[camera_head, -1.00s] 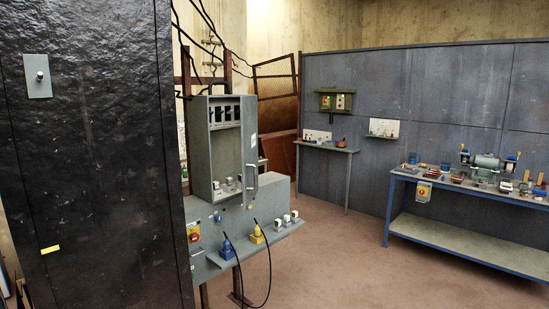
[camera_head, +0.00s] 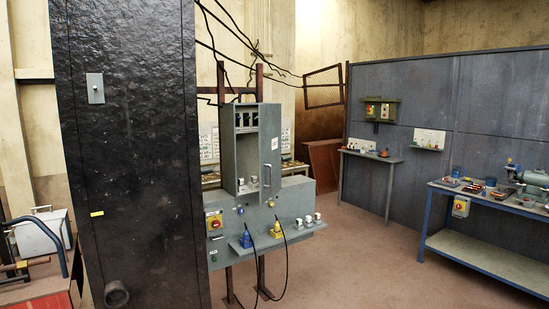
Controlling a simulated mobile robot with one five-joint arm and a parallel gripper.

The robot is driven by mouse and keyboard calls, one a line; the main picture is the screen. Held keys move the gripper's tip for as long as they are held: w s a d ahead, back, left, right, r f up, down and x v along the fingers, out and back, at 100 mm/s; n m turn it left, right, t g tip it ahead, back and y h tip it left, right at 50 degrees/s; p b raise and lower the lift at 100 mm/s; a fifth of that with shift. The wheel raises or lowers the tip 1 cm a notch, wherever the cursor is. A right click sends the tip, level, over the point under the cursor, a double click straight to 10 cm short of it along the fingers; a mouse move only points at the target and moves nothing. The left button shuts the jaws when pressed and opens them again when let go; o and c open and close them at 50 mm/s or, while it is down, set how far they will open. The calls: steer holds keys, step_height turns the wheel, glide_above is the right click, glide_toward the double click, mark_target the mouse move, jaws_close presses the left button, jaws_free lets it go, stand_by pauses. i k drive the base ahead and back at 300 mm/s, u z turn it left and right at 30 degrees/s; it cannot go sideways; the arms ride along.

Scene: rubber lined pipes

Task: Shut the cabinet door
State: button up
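The grey cabinet (camera_head: 228,150) stands on a grey panel unit in the middle of the view. Through the opening I see dark switches in the upper part and small white-and-grey items at the bottom. My gripper is not in view, and nothing touches the door.
A tall black panel (camera_head: 130,150) stands at the left, close by. The grey unit (camera_head: 300,192) carries plugs and hanging black cables. A workbench (camera_head: 490,250) is at the right. The reddish floor (camera_head: 360,260) between is clear.

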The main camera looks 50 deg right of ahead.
mark_target(269, 114)
steer(key=z, duration=1.65)
steer(key=i, duration=1)
steer(key=u, duration=0.05)
steer(key=k, duration=0.4)
steer(key=u, duration=0.8)
steer(key=i, duration=1.1)
steer(key=u, duration=0.3)
